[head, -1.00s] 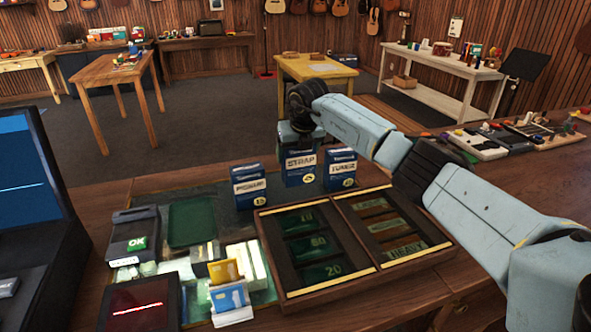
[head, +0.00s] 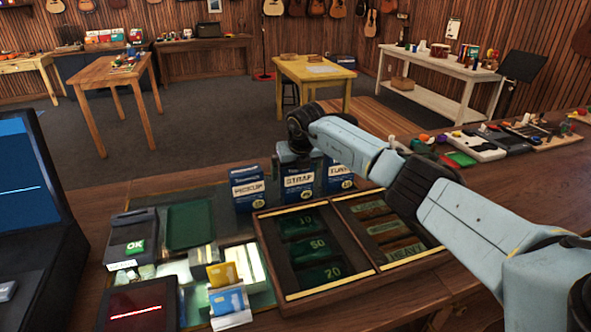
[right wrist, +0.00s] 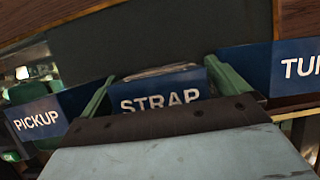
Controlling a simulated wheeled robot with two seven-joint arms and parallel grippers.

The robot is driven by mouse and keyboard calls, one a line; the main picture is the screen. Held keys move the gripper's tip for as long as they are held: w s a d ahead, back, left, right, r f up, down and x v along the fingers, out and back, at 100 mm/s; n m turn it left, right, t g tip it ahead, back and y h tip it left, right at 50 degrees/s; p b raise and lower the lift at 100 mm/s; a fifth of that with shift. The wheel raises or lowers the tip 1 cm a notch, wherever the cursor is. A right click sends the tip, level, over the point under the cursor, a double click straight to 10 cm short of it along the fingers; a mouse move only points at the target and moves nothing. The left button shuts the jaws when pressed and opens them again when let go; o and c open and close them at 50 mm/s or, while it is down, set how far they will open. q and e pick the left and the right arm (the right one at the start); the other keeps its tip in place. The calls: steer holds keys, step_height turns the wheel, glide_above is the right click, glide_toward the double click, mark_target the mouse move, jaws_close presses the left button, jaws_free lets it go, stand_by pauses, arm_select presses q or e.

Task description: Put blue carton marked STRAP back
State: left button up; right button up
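The blue carton marked STRAP (head: 298,184) stands upright in a row at the back of the counter. It is between the blue PICKUP carton (head: 248,189) and the blue TUNER carton (head: 340,178). My right gripper (head: 294,157) is above it and reaches down to its top. In the right wrist view, the green fingers lie close along both sides of the STRAP carton (right wrist: 160,95) and appear shut on it. The carton's lower part is hidden there. My left gripper is not in view.
A dark wooden tray with labelled slots (head: 302,288) lies in front of the cartons. A card terminal (head: 130,240), a green mat (head: 190,225) and a card stand (head: 231,317) are to the left. My right forearm crosses above the counter's right side.

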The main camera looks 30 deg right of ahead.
steer(key=shift+r, duration=0.1)
steer(key=v, duration=1.2)
stand_by(1.4)
